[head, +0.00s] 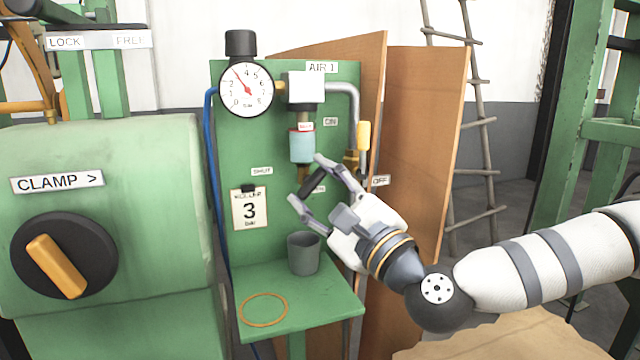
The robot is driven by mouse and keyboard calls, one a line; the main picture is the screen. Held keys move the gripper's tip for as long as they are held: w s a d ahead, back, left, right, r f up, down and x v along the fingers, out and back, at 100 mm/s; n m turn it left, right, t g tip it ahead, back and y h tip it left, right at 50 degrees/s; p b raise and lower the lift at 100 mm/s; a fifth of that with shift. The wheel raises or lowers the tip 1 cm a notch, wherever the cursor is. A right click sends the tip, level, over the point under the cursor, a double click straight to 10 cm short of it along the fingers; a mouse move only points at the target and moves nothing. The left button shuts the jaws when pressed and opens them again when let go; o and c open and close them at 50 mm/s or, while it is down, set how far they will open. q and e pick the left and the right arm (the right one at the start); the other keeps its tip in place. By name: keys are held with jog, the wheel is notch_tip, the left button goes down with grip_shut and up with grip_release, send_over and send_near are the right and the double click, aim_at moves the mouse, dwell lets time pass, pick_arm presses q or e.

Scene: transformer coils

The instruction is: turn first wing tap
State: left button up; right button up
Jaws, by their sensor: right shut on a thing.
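The wing tap (313,183) is a small black handle under the blue-grey filter bowl (301,147) on the green air panel (233,140). My right gripper (306,180) reaches in from the right, with one finger above and one below the tap. It is shut on the black handle, which lies tilted between the fingers. The gripper partly hides the tap and the label beside it. A SHUT label (261,171) is left of the tap. My left gripper is out of view.
A pressure gauge (246,90) and a yellow-handled valve (363,136) are on the panel. A grey cup (304,254) and an orange ring (264,310) sit on the green shelf (335,299) below. The CLAMP box (150,150) stands left; wooden boards (430,120) stand behind.

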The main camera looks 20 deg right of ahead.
jog(key=n, duration=0.3)
jog(key=n+g, duration=0.1)
jog(key=shift+d+r+y, duration=0.1)
jog(key=shift+r+y, duration=0.15)
jog(key=shift+y, duration=0.05)
jog(key=n+g, duration=0.2)
jog(key=n, duration=0.3)
dwell(0.4)
jog(key=o, duration=1.2)
jog(key=shift+c, duration=0.2)
jog(key=v, duration=0.7)
jog(key=shift+s, duration=0.2)
